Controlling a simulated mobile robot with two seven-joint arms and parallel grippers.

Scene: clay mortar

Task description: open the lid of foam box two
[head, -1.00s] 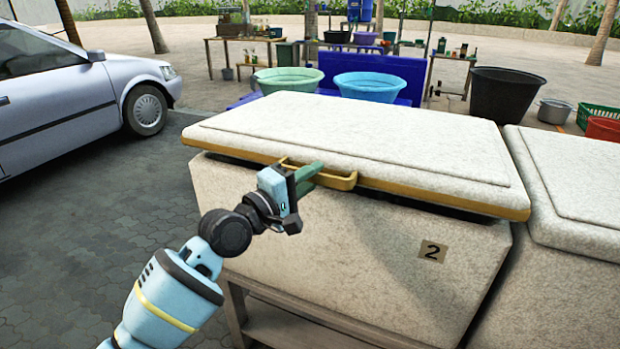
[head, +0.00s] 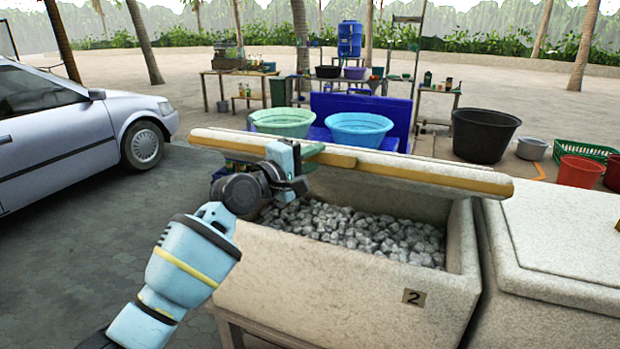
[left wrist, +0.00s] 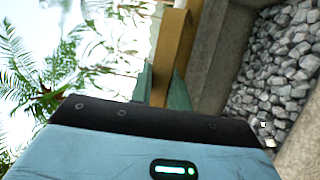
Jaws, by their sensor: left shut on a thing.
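Foam box two (head: 330,278) stands in the middle of the head view, with a "2" label (head: 414,297) on its front. Its pale lid with a yellow edge (head: 440,178) is raised and tilted up along the back. Grey chunks, like ice or stones (head: 350,232), fill the box; they also show in the left wrist view (left wrist: 285,60). My left gripper (head: 312,153) is shut on the lid's yellow handle (head: 338,160), at the raised front edge. In the left wrist view the green fingers (left wrist: 160,90) are on either side of the yellow handle (left wrist: 170,55). My right gripper is not in view.
Another closed foam box (head: 560,250) stands close on the right. Behind are a green basin (head: 283,122), a blue basin (head: 358,128) and a black tub (head: 484,131). A silver car (head: 70,125) is parked at left. Paving is clear between car and box.

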